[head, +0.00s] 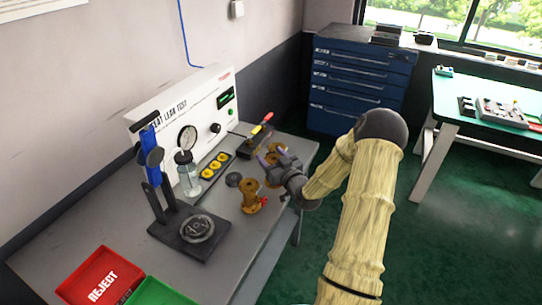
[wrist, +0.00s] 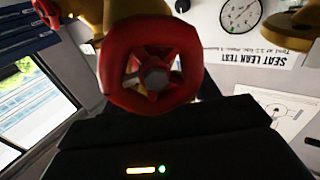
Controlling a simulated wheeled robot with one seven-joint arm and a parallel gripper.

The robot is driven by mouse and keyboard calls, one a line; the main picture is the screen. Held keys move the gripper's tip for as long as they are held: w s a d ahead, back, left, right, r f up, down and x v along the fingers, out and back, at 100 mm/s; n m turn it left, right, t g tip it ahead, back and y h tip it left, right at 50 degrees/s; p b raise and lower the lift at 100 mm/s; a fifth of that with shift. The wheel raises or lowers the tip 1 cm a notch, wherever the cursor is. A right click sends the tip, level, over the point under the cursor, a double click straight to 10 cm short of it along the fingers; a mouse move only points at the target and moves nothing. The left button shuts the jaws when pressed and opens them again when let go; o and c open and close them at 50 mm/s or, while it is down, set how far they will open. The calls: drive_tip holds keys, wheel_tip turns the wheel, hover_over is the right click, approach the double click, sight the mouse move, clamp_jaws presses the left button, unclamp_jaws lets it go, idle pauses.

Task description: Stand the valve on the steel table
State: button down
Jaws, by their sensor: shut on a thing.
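The steel table (head: 225,262) is grey and stands against the wall. My gripper (head: 270,160) is over its right part, shut on a brass valve (head: 274,179). The held valve looks roughly upright, with a flange above and one below the jaws. I cannot tell whether its base touches the table. In the wrist view its red handwheel (wrist: 152,72) fills the middle, close to the camera, with brass body behind it; the fingertips are hidden there. A second brass valve (head: 250,194) with a red handwheel stands upright on the table, left of and nearer than my gripper.
A white seat leak test panel (head: 205,112) stands at the back. A blue-handled clamp fixture (head: 178,222) is left of the valves. A dark round piece (head: 233,180) lies close by. Red (head: 98,280) and green (head: 160,293) trays are at front left.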

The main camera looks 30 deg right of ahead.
drive_tip(key=shift+f, duration=1.85)
drive_tip(key=shift+f, duration=0.15)
drive_tip(key=shift+c, duration=2)
unclamp_jaws()
drive_tip(key=s+b, duration=0.2)
drive_tip(key=s, duration=1)
drive_tip(key=shift+d, duration=0.4)
